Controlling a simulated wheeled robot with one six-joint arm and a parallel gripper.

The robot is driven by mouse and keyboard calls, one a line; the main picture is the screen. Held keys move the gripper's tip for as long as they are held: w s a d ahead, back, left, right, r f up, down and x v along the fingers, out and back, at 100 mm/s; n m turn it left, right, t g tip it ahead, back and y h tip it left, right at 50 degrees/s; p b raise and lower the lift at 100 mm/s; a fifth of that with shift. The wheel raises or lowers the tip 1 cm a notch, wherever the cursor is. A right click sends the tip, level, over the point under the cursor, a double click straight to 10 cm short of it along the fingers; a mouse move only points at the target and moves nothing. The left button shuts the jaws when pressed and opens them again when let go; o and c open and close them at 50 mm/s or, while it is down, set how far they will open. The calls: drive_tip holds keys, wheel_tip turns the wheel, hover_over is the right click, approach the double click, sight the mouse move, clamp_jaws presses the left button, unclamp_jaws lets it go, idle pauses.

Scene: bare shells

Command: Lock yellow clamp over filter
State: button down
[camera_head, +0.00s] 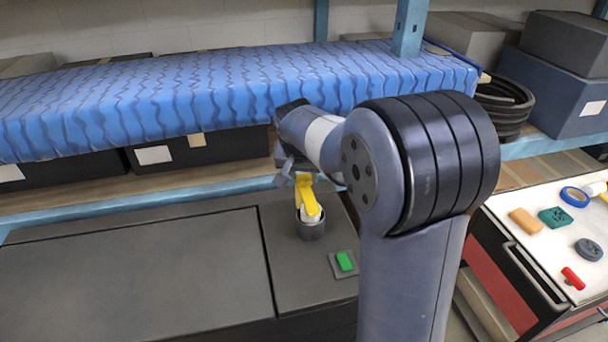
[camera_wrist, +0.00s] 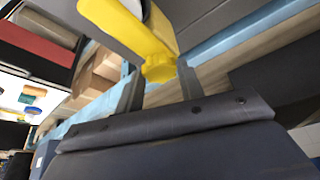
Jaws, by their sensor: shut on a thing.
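The yellow clamp (camera_head: 307,197) stands upright over a white filter (camera_head: 309,214) that sits in a grey cylindrical holder (camera_head: 310,230) on the dark bench top. My gripper (camera_head: 294,176) is at the upper end of the clamp, partly hidden by my arm. In the wrist view, the clamp's yellow end (camera_wrist: 157,65) lies between the two grey fingers of my gripper (camera_wrist: 160,85), which are shut on it. The clamp's far end runs to the top of that view. The filter is mostly hidden by the clamp in the head view.
A green button (camera_head: 344,261) on a grey plate lies right of the holder. A blue-covered shelf (camera_head: 230,90) spans the back, above my gripper. A cart top (camera_head: 540,240) with small items is at right. The bench left of the holder is clear.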

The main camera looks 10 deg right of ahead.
drive_tip(key=c, duration=0.9)
unclamp_jaws()
drive_tip(key=shift+c, duration=0.2)
drive_tip(key=b+v, duration=0.1)
drive_tip(key=v, duration=1)
drive_tip(key=shift+f, duration=0.15)
drive_tip(key=p+x, duration=0.1)
drive_tip(key=x, duration=0.9)
drive_tip(key=shift+w+d+f, duration=0.1)
drive_tip(key=shift+w+f, duration=0.05)
drive_tip(key=shift+f, duration=0.15)
drive_tip(key=shift+r, duration=0.1)
